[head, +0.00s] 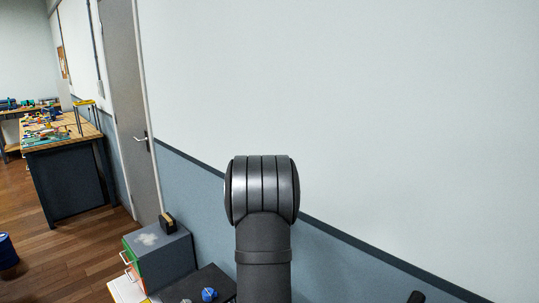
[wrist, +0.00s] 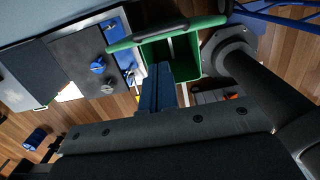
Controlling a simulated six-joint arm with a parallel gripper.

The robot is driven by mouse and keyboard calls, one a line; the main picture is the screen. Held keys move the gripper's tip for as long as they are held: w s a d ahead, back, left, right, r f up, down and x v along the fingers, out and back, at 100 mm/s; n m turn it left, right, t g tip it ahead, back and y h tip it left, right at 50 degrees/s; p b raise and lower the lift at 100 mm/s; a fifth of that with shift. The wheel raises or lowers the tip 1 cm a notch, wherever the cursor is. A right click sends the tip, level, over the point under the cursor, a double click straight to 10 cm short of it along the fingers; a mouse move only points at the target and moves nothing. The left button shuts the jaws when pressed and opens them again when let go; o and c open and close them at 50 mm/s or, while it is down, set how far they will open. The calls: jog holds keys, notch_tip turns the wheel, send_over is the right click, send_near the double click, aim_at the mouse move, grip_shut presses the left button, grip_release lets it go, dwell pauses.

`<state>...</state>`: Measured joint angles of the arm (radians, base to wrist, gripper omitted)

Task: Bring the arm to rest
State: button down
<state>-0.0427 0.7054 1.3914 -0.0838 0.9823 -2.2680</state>
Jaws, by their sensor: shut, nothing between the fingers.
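My gripper (wrist: 160,72) shows in the wrist view as two dark blue-grey fingers close together, shut with nothing held. The fingertips appear in front of a green-rimmed open bin (wrist: 187,62); I cannot tell how far apart they are in depth. In the head view my arm rises in front of the wall, and the gripper is out of that picture.
In the head view, a grey cabinet (head: 160,262) stands low left, near a door (head: 128,110). A cluttered workbench (head: 65,175) is farther left. The pale wall (head: 400,110) is bare.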

notch_tip(320, 180, up, 7)
jog(key=f, duration=1.1)
jog(key=d+f, duration=0.1)
jog(key=f, duration=0.4)
jog(key=shift+w+f, duration=0.3)
jog(key=shift+w, duration=0.1)
jog(key=c, duration=2.2)
grip_release()
jog(key=c, duration=1.8)
grip_release()
jog(key=shift+a+r, duration=0.15)
jog(key=shift+r, duration=0.05)
jog(key=o, duration=1.8)
jog(key=s+a+r, duration=0.1)
jog(key=r, duration=0.5)
jog(key=s+a+r+h, duration=0.1)
jog(key=s+r, duration=0.1)
jog(key=r, duration=0.4)
jog(key=shift+a+t, duration=0.35)
jog(key=shift+t, duration=0.05)
jog(key=x, duration=0.9)
jog(key=shift+f, duration=0.35)
jog(key=v, duration=1)
